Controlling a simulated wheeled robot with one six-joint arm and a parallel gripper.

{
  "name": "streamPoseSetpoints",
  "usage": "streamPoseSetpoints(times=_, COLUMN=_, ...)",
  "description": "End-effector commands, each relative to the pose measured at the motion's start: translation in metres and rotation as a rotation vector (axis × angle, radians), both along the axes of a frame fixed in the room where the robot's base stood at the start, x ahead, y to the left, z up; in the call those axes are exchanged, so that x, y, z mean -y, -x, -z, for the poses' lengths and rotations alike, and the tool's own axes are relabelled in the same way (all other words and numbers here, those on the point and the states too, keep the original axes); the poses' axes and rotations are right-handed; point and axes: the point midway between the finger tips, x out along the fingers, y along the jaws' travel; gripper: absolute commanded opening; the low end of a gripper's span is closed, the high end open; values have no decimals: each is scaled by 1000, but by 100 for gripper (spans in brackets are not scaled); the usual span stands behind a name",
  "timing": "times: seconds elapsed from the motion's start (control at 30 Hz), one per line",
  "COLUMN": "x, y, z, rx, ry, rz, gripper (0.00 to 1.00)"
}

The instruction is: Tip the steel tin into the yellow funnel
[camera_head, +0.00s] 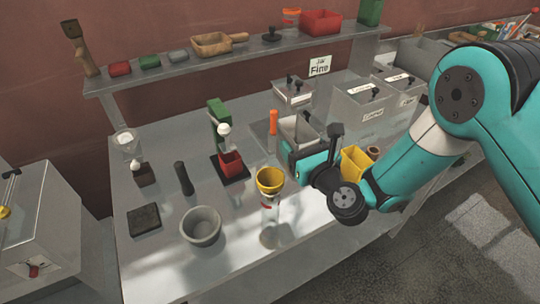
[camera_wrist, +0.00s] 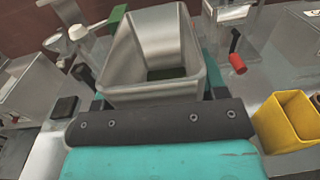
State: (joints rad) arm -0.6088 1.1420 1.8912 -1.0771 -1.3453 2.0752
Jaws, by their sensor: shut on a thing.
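My gripper (camera_head: 298,154) is shut on the steel tin (camera_head: 299,128), an open-topped, roughly square metal box. The tin looks close to upright, held above the bench. In the wrist view the steel tin (camera_wrist: 158,92) fills the middle, its mouth towards the camera; something dark shows low inside, and I cannot tell what. The fingertips are mostly hidden there. The yellow funnel (camera_head: 270,178) sits on top of a clear container (camera_head: 270,212) with a red mark, to the left of and in front of my gripper. I cannot make out the funnel in the wrist view.
A yellow bin (camera_head: 355,160) stands right of my gripper. An orange-handled tool (camera_head: 273,122) stands close behind. Labelled steel bins (camera_head: 365,107) line the back right.

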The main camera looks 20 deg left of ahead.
Motion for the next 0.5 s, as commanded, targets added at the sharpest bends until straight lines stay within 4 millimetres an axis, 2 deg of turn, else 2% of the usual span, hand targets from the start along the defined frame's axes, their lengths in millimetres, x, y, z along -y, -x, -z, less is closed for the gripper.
streamPoseSetpoints(times=0.03, x=-7, y=5, z=-10, rx=-1, ry=-1, rz=-15, gripper=37)
streamPoseSetpoints(times=0.17, x=-15, y=10, z=-9, rx=17, ry=14, rz=-34, gripper=37)
streamPoseSetpoints(times=0.33, x=-15, y=8, z=-11, rx=141, ry=123, rz=-36, gripper=37)
streamPoseSetpoints(times=0.5, x=-14, y=7, z=6, rx=201, ry=182, rz=-36, gripper=37)
